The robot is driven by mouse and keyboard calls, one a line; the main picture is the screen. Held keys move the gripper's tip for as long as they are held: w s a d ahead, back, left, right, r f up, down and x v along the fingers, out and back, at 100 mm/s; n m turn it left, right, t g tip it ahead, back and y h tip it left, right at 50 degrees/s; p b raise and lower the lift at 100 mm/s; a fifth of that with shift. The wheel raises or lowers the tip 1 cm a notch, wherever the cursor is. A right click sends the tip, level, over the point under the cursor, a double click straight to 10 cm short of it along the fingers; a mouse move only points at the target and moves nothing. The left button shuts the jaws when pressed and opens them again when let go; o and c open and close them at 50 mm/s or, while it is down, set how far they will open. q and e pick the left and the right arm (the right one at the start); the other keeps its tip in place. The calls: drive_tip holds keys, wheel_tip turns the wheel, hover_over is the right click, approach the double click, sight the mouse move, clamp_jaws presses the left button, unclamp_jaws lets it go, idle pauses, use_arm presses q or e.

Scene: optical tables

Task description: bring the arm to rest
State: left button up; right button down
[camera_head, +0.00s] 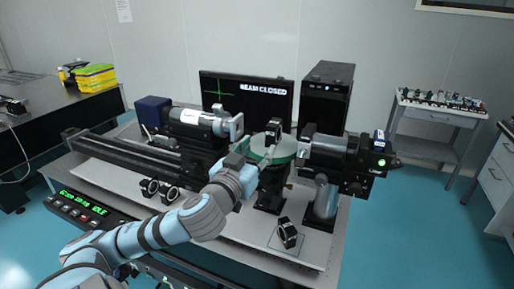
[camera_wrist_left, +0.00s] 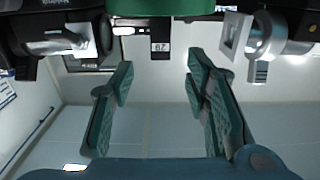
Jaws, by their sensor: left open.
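My left arm (camera_head: 165,230) reaches in from the lower left over the optical table (camera_head: 250,235). My left gripper (camera_head: 258,158) is just in front of a round green disc (camera_head: 284,151) on a dark post mount. In the left wrist view its two green-padded fingers (camera_wrist_left: 160,76) stand wide apart with nothing between them. The green disc (camera_wrist_left: 158,7) shows at the top edge there, beyond the fingertips. From these views I cannot tell whether a finger touches the mount. My right gripper is not in view.
A black ring mount (camera_head: 274,130) stands behind the disc. A cylindrical instrument (camera_head: 200,122) is left, another (camera_head: 345,150) right. A monitor (camera_head: 246,97) reads "BEAM CLOSED". Floor (camera_head: 420,240) at right is clear.

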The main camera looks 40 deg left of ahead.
use_arm(q)
drive_tip(key=shift+w+f, duration=0.1)
drive_tip(key=s+d+f+g, duration=0.1)
drive_tip(key=s+f+g, duration=0.1)
drive_tip(key=f, duration=0.5)
drive_tip(key=s+d+f+g, duration=0.1)
drive_tip(key=s+f+g, duration=0.1)
drive_tip(key=f, duration=0.5)
drive_tip(key=s+d+f+m+g+h, duration=0.25)
drive_tip(key=s+d+f+g, duration=0.3)
drive_tip(key=s+f, duration=0.5)
drive_tip(key=s+d+f+m+g+h, duration=0.2)
drive_tip(key=s+d+f+g+h, duration=0.15)
drive_tip(key=s+d+f, duration=0.45)
drive_tip(key=s+a+f+g+y, duration=0.1)
drive_tip(key=a+f, duration=0.1)
drive_tip(key=f, duration=0.9)
drive_tip(key=s+a+f+g, duration=0.1)
drive_tip(key=a+f, duration=0.1)
drive_tip(key=f, duration=0.9)
drive_tip(key=s+f, duration=1.3)
drive_tip(key=s, duration=0.1)
drive_tip(key=shift+s+g, duration=0.25)
drive_tip(key=shift+g, duration=0.15)
